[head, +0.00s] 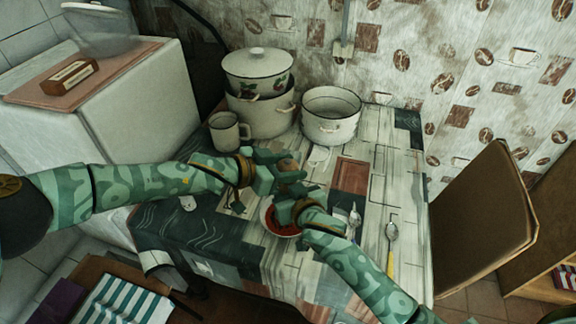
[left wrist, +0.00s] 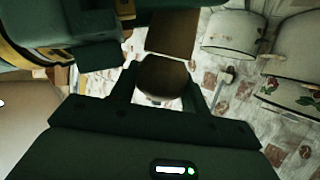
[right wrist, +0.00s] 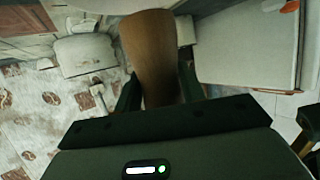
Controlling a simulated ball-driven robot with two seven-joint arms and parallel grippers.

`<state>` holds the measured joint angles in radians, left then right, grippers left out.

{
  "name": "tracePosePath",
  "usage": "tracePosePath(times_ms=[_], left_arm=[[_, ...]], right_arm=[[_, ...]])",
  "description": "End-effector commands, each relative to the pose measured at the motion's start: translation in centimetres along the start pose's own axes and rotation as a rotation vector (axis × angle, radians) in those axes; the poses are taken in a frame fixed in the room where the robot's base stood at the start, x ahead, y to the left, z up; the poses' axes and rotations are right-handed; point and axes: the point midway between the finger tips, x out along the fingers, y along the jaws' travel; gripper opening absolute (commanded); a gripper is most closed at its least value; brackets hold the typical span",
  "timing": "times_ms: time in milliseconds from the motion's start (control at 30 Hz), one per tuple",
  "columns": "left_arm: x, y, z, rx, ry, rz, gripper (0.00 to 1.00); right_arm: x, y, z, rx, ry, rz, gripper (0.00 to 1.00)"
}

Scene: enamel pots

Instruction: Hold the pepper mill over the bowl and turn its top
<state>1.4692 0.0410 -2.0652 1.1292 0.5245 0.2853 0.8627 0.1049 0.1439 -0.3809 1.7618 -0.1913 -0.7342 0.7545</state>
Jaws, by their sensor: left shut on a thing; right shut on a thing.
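The pepper mill is brown wood; its rounded top (head: 287,164) shows between my grippers in the head view. My left gripper (head: 282,170) is shut on the top, which shows between its fingers in the left wrist view (left wrist: 162,78). My right gripper (head: 290,190) is shut on the mill's body, which shows between its fingers in the right wrist view (right wrist: 150,58). The bowl (head: 266,224) holds something red and stands on the table just below the grippers. My right gripper and arm hide part of it. The mill's lower end is hidden in the head view.
Behind the grippers stand a lidded pot (head: 258,68) on a larger pot (head: 262,115), an open pot (head: 331,116) and a mug (head: 226,132). A spoon (head: 391,236) with a yellow handle lies at the right. A chair (head: 482,215) stands at the right edge.

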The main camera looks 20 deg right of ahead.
Motion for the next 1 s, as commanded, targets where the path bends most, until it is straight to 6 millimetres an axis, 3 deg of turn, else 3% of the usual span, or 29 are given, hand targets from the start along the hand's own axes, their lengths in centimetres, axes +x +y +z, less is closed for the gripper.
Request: tracePosePath(times_ms=[433,467,500,533,1000], left_arm=[[-0.13,-0.05,0.09,0.016,-0.005,0.047,0.23],[-0.13,-0.05,0.09,0.016,-0.005,0.046,0.52],[-0.13,-0.06,0.09,0.016,-0.005,0.046,0.63],[-0.13,-0.06,0.09,0.017,-0.005,0.046,0.68],[0.00,0.35,0.01,0.014,-0.002,0.056,0.68]], right_arm=[[-0.04,-0.20,-0.27,0.004,0.007,-0.005,0.13],[-0.04,-0.20,-0.28,0.004,0.007,-0.005,0.13],[-0.04,-0.20,-0.27,0.004,0.006,-0.005,0.13],[-0.04,-0.19,-0.26,0.004,0.006,-0.005,0.13],[0.03,0.03,-0.15,0.003,0.003,0.000,0.13]])
